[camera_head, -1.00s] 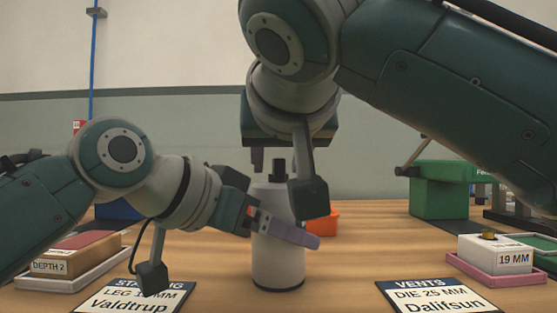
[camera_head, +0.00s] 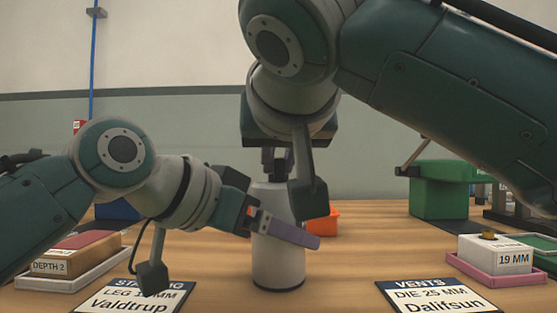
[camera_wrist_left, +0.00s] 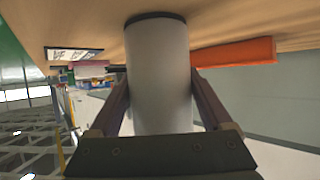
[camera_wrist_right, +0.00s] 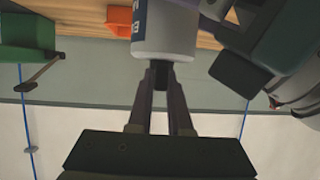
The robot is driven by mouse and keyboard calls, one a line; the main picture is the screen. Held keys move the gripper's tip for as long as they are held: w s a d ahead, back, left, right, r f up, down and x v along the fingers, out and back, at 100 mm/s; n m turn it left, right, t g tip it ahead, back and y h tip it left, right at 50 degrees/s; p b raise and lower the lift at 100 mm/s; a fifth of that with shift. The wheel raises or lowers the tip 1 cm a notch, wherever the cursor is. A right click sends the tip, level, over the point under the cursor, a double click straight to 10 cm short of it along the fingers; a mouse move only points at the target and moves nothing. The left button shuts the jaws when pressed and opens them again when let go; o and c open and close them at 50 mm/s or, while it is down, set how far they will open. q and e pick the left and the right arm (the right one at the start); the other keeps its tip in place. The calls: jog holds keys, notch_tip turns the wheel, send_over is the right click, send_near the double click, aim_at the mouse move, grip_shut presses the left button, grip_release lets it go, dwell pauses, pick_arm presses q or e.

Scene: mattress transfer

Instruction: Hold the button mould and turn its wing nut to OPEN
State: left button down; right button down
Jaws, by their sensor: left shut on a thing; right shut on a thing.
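The button mould (camera_head: 278,265) is a whitish upright cylinder with a dark base ring, standing on the table in the middle of the head view. My left gripper (camera_head: 284,229) is shut around its body from the left; the left wrist view shows a finger on each side of the cylinder (camera_wrist_left: 159,80). My right gripper (camera_head: 276,163) comes down from above and is shut on the dark wing nut (camera_wrist_right: 160,74) on top of the mould. The fingers hide most of the nut. Blue markings on the mould show only partly in the right wrist view, so I cannot read the setting.
An orange bin (camera_head: 325,223) stands behind the mould. A green box (camera_head: 438,190) is at the back right. Trays with boxes stand left (camera_head: 75,258) and right (camera_head: 495,257). Two cards lie in front, left (camera_head: 135,297) and right (camera_head: 436,297).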

dwell(0.3)
jog(key=n+y, duration=0.2)
jog(key=y, duration=0.1)
jog(key=shift+f+n+g, duration=0.1)
jog(key=shift+n+g, duration=0.2)
jog(key=shift+g, duration=0.1)
jog(key=n+g+y, duration=0.2)
jog(key=n+y, duration=0.2)
jog(key=shift+d+n+y, duration=0.1)
jog(key=shift+n+y, duration=0.2)
jog(key=n+g+y, duration=0.1)
jog(key=n+g, duration=0.1)
jog(key=n+g+y, duration=0.2)
jog(key=n+g, duration=0.1)
jog(key=shift+w+g+y, duration=0.15)
jog(key=shift+g+y, duration=0.15)
jog(key=shift+n+g, duration=0.3)
jog(key=shift+n, duration=0.2)
jog(key=c, duration=0.8)
grip_release()
jog(key=shift+c, duration=0.2)
